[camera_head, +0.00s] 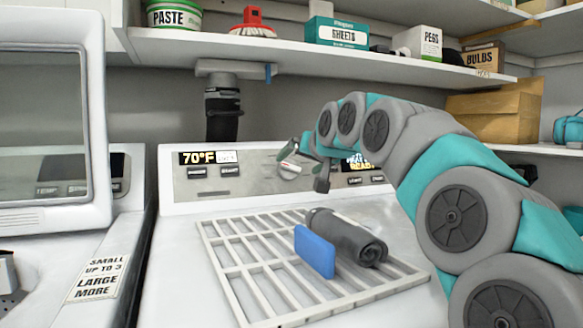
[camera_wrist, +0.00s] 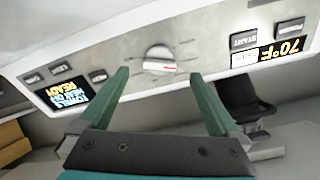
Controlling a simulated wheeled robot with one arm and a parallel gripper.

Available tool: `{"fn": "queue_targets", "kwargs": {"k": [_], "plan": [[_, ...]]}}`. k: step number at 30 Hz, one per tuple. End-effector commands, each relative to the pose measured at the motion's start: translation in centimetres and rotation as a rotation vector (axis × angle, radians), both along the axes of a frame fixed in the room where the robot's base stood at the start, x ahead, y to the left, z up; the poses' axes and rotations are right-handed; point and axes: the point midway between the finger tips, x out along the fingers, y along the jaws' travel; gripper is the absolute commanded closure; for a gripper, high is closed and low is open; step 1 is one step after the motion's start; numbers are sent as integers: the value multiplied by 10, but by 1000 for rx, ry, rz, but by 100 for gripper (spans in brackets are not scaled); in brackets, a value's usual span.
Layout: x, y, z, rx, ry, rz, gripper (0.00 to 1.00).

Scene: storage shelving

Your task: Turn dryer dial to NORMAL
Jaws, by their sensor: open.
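The dryer dial is a round whitish knob (camera_head: 290,170) on the grey control panel, between the 70°F display and a second display. In the wrist view, which looks upside down, the dial (camera_wrist: 157,59) shows a red mark on its right side. The labels around it are too small to read. My gripper (camera_wrist: 159,75) is open, with its two green fingers on either side of the dial, apart from it. In the head view my gripper (camera_head: 296,150) is close to the panel, just by the dial, and partly covers the panel behind it.
A white rack (camera_head: 217,262) lies on the dryer top with a rolled dark cloth (camera_head: 350,238) and a blue block (camera_head: 314,251). A shelf (camera_head: 330,55) with boxes hangs above. A washer (camera_head: 50,140) stands at left.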

Motion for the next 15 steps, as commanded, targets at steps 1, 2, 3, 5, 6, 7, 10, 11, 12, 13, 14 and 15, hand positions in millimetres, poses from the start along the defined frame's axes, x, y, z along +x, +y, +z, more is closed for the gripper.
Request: {"fn": "queue_targets", "kwargs": {"k": [1, 2, 3, 5, 6, 7, 10, 11, 12, 13, 14, 15], "plan": [[6, 3, -2, 0, 2, 1, 2], [10, 4, -3, 0, 1, 0, 2], [15, 6, -5, 0, -1, 0, 2], [23, 9, -8, -1, -1, 0, 2], [29, 12, -11, -1, -1, 0, 2], [33, 13, -12, -1, -1, 0, 2], [42, 16, -16, -1, -1, 0, 2], [44, 17, -17, 0, -2, 0, 2], [46, 18, -18, 0, -2, 0, 2], [47, 18, -18, 0, -2, 0, 2], [48, 18, -18, 0, -3, -1, 2], [48, 18, -19, 0, -3, -1, 2]]}}
